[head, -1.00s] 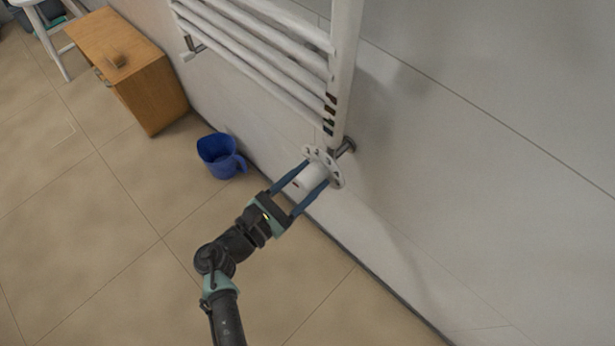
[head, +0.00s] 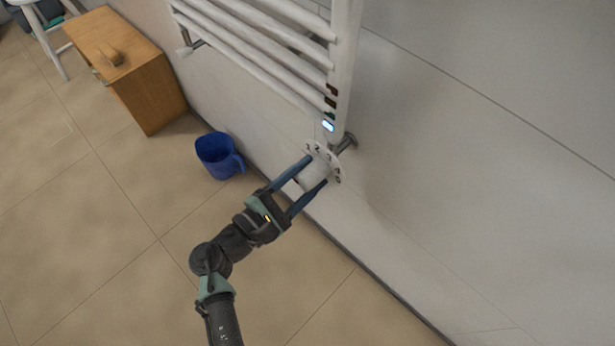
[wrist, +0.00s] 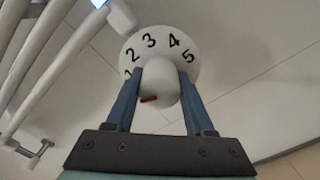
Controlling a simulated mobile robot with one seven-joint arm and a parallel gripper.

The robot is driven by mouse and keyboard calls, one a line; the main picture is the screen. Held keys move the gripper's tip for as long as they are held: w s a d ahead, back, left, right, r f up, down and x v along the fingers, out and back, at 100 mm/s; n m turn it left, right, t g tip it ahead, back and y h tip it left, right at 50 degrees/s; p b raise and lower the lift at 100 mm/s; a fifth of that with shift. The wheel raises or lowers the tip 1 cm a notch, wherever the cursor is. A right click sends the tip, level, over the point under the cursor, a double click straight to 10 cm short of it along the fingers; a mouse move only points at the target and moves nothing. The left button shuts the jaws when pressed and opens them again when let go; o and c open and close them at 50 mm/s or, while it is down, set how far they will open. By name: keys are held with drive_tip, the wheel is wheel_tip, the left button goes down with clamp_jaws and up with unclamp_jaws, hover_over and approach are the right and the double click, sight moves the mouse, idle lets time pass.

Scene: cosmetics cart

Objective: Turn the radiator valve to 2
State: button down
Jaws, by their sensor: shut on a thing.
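The radiator valve has a white knob (head: 314,174) in front of a round white dial (head: 322,150), low at the radiator's right end. In the wrist view, the dial (wrist: 165,40) shows 2 to 5 clearly, while the 1 at its left is partly covered by a finger. The knob (wrist: 158,84) carries a short red mark (wrist: 149,99) on its lower left; I cannot tell exactly which number it points to. My gripper (head: 316,170) is shut on the knob, one blue finger on each side.
The white radiator (head: 345,70) hangs on the wall above the valve, with a small lit indicator (head: 328,126) near its bottom. A blue mug (head: 215,155) stands on the floor by the wall. A wooden cabinet (head: 155,85) is further left. The floor around my arm is clear.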

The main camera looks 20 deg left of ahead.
drive_tip(key=m+b, duration=0.1)
drive_tip(key=m, duration=0.1)
drive_tip(key=m+b, duration=0.2)
drive_tip(key=m, duration=0.1)
drive_tip(key=shift+f+m, duration=0.2)
drive_tip(key=shift+m, duration=0.1)
drive_tip(key=shift+r+m+b, duration=0.1)
drive_tip(key=shift+m+b, duration=1.3)
drive_tip(key=shift+m, duration=0.7)
drive_tip(key=shift+c, duration=1.3)
unclamp_jaws()
drive_tip(key=shift+r, duration=0.1)
drive_tip(key=shift+s, duration=0.15)
drive_tip(key=p+v, duration=0.3)
drive_tip(key=v, duration=0.9)
drive_tip(key=shift+s, duration=0.35)
drive_tip(key=shift+a, duration=0.15)
